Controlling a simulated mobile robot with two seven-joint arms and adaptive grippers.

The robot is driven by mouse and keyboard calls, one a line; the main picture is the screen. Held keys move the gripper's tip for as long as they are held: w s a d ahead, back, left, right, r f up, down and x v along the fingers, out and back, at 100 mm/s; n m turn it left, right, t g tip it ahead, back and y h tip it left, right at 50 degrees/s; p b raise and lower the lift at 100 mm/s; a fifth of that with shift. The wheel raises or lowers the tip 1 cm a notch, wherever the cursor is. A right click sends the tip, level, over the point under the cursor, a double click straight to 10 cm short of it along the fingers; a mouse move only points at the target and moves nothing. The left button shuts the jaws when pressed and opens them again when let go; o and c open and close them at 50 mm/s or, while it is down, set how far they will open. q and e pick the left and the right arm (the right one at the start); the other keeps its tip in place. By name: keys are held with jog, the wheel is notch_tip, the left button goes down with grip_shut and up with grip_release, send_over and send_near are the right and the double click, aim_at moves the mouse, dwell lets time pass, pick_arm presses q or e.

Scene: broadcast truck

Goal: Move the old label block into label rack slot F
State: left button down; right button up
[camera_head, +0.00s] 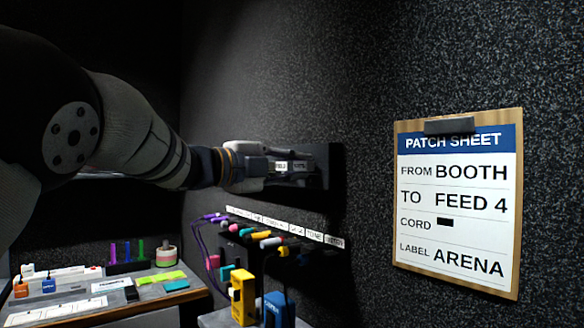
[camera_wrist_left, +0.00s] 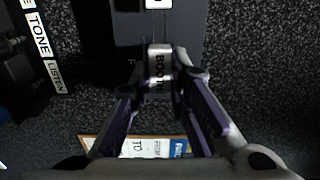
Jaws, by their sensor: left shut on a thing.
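My left gripper (camera_head: 290,168) reaches in from the left to a dark rack (camera_head: 322,166) on the wall. In the left wrist view its fingers (camera_wrist_left: 162,88) are shut on a small block (camera_wrist_left: 160,65) with a pale face that reads BOOTH. The block lies against or just in front of the dark rack (camera_wrist_left: 125,35); I cannot tell how far in it sits. Another white label (camera_wrist_left: 158,4) shows on the rack at the top edge. Slot letters are too dark to read. My right gripper is in neither view.
A patch sheet clipboard (camera_head: 458,205) hangs to the right, reading LABEL ARENA. Below the rack is a labelled row of jacks with coloured plugs (camera_head: 272,242). Yellow (camera_head: 243,297) and blue (camera_head: 279,310) devices stand below. A desk (camera_head: 150,303) with small items is at lower left.

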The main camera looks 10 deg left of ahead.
pick_arm(q)
jog(key=shift+w+d, duration=0.25)
jog(key=shift+w, duration=0.05)
jog(key=c, duration=1.4)
grip_release()
jog(key=shift+c, duration=0.2)
jog(key=v, duration=1.2)
